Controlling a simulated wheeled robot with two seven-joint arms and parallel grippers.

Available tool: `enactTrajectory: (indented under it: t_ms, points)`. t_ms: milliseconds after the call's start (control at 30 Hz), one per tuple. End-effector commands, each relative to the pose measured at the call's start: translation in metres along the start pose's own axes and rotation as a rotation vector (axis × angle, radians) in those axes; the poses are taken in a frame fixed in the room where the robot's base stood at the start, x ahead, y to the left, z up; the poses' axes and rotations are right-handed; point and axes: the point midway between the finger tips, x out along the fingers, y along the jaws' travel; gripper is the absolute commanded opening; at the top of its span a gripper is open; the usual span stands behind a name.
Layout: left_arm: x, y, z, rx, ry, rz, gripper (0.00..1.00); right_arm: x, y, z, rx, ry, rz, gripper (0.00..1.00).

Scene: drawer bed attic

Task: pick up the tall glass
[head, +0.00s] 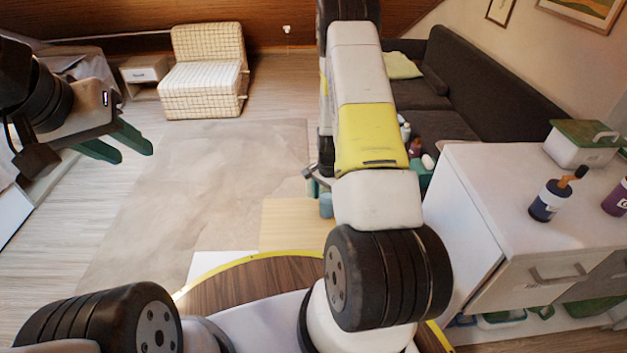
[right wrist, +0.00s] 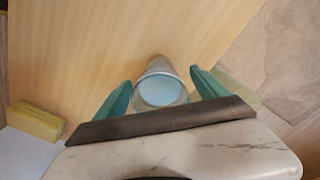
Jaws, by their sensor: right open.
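The tall glass (right wrist: 160,88) shows in the right wrist view as a whitish, pale-blue round vessel over a light wood surface. It lies between the two green fingers of my right gripper (right wrist: 163,97), which are apart, with a gap visible on each side. In the head view a small bluish cylinder (head: 326,205) at the edge of the light wood top looks like the same glass, partly beside my right arm. My right gripper is mostly hidden by that arm there. My left gripper (head: 135,155) is at the left, open and empty, far from the glass.
A white cabinet (head: 480,205) with bottles (head: 550,200) and a green-lidded box (head: 583,142) stands at the right. A dark sofa (head: 465,85) is behind it. A checked chair (head: 205,75) stands at the back. The rug (head: 200,180) at left is clear.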

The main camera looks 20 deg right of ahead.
Motion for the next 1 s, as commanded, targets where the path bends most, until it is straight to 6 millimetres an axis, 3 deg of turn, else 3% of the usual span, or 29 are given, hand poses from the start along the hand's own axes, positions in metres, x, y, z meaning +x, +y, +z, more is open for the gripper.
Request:
enactTrajectory:
  t_ms: [167,200,567,833,1000]
  points:
    - [0.0,0.0,0.0,0.0,0.0,0.0,0.36,0.0,0.0,0.0,0.0,0.0,0.0,0.83]
    - [0.0,0.0,0.0,0.0,0.0,0.0,0.36,0.0,0.0,0.0,0.0,0.0,0.0,0.79]
    - [0.0,0.0,0.0,0.0,0.0,0.0,0.36,0.0,0.0,0.0,0.0,0.0,0.0,0.1]
    - [0.0,0.0,0.0,0.0,0.0,0.0,0.36,-0.002,0.0,0.0,0.0,0.0,0.0,0.1]
    - [0.0,0.0,0.0,0.0,0.0,0.0,0.36,-0.013,-0.001,-0.001,0.0,0.001,-0.001,0.1]
